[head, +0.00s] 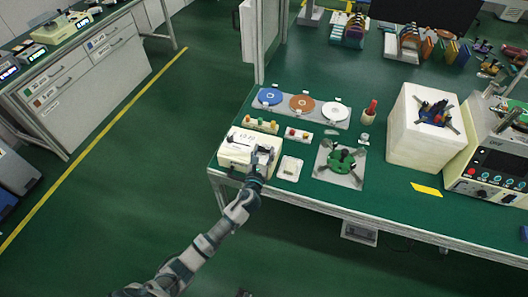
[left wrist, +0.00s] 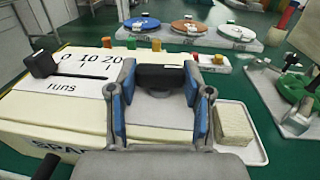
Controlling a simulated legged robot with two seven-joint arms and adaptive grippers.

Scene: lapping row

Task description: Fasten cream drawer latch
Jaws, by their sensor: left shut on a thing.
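The cream drawer box (head: 235,147) stands at the left front corner of the green bench. In the left wrist view its top (left wrist: 75,62) carries a white label reading "0 10 20 runs", and its front lettering is partly cut off. My left gripper (head: 263,155) is at the box's right end. In the wrist view its blue-padded fingers (left wrist: 160,95) are shut around a dark piece (left wrist: 160,77), apparently the latch, above a grey plate. The fingers hide part of it, and I cannot tell whether the latch is fastened. My right gripper is not in view.
A small white tray (head: 289,168) with a cream block sits right of the box. Behind are colored pegs and a plate (head: 317,117) with blue, orange and white discs. A green fixture (head: 341,161) stands further right. A dark knob (left wrist: 42,64) lies over the label's left.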

